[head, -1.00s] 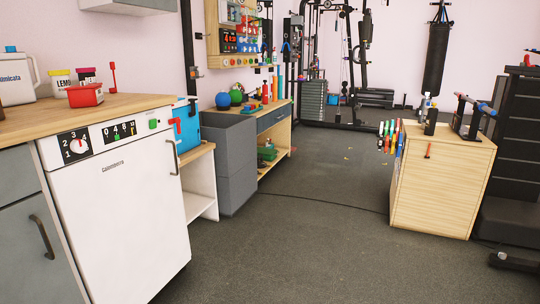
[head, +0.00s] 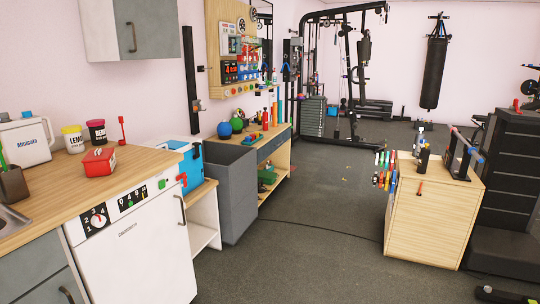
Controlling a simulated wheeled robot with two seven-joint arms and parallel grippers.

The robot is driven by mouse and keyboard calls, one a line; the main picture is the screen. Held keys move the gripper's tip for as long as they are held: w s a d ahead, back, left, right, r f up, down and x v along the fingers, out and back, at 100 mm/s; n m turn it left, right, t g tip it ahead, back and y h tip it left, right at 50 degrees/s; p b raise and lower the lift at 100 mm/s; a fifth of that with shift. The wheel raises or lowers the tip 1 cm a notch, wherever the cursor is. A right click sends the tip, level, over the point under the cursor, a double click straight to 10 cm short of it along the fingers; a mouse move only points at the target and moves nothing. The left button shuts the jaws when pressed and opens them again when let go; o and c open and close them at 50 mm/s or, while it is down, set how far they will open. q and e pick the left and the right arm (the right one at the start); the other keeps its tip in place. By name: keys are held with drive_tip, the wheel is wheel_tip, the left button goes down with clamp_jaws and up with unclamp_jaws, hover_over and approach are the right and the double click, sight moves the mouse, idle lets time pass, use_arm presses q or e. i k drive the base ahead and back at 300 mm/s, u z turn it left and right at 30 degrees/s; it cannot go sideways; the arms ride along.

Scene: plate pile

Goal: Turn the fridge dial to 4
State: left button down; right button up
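The white fridge (head: 140,252) stands under the wooden counter at the lower left, its door shut, with a vertical dark handle on its right side. Its dial (head: 98,220) is a round white knob on a black panel at the top left of the front, with the numbers 1 to 4 around it. A red mark shows on the knob, but it is too small to tell which number it points at. A second black panel (head: 132,198) with digits and a green button (head: 163,184) sit to its right. Neither of my grippers is in view.
On the counter (head: 60,180) stand a white jug (head: 25,141), a red box (head: 99,162), two jars and a pen cup (head: 12,184). A blue cooler (head: 187,165) and grey bin (head: 230,185) stand beyond.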

sight(99, 220)
drive_tip(key=k, duration=0.6)
drive_tip(key=u, duration=0.55)
drive_tip(key=i, duration=1.25)
drive_tip(key=u, duration=1.1)
